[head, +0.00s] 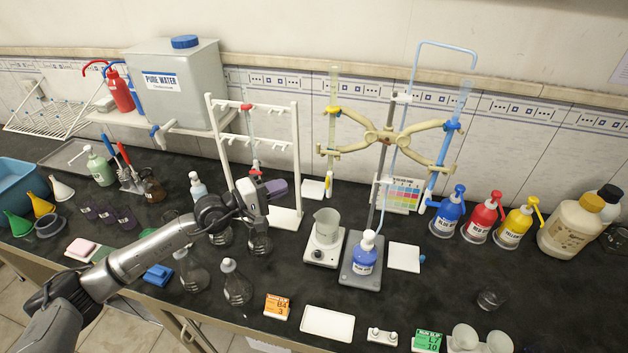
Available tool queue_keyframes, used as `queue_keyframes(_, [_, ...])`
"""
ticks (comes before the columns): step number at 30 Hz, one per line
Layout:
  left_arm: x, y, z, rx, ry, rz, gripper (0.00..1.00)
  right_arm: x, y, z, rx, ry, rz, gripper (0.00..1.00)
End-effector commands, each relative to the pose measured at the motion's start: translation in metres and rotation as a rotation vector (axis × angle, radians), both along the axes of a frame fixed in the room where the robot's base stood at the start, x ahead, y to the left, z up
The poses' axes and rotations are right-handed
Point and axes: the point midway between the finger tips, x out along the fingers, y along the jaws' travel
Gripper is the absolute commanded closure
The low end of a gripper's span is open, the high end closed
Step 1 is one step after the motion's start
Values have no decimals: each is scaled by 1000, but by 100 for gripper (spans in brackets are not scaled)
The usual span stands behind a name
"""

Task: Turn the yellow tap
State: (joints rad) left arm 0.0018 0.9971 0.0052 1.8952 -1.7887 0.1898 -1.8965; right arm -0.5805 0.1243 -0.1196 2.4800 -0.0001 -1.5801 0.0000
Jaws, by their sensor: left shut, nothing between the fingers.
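The yellow tap (328,183) sits low on the left burette (332,130), which hangs upright in the cream clamp (380,135) of the stand. It is small, so its turn position cannot be told. My left gripper (279,187) is shut and empty, left of the yellow tap and apart from it, in front of the white rack. A beaker (326,222) stands on a white stirrer plate (323,247) below the left burette. My right gripper is not in view.
The white rack (297,150) stands left of the burette stand. A blue bottle (366,254) stands on the stand's base. Flasks (237,286) stand beneath and beside my left arm. Blue, red and yellow (514,226) wash bottles stand at right. Bare bench lies right of centre.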

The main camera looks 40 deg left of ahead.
Motion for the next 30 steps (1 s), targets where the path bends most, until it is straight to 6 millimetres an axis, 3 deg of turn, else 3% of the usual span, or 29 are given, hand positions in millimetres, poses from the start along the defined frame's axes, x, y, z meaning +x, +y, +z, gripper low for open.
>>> queue_keyframes(12, [56, -23, 3, -5, 0, -2, 100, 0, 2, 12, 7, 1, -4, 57])
queue_keyframes(21, [67, -48, 1, -3, 0, -1, 100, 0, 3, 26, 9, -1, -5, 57])
queue_keyframes(30, [70, -55, 0, -2, 1, -1, 100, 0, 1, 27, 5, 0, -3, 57])
